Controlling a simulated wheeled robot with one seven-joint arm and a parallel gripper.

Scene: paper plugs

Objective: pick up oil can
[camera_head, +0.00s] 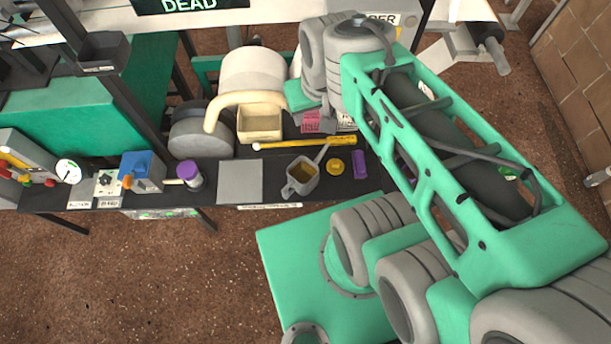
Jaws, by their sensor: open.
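A grey can (300,178) with a side handle and a thin spout-like part rising to the upper right stands on the dark bench. It looks like the oil can. Its top is open or tan inside. My green and grey arm reaches over the right of the bench, its far joints bending down behind the can. My gripper's fingers cannot be made out; they are out of sight beyond the far joints. Nothing of my arm touches the can.
A yellow rod (305,143), a yellow round piece (335,166) and a purple block (360,165) lie around the can. A grey plate (240,182) lies left of it.

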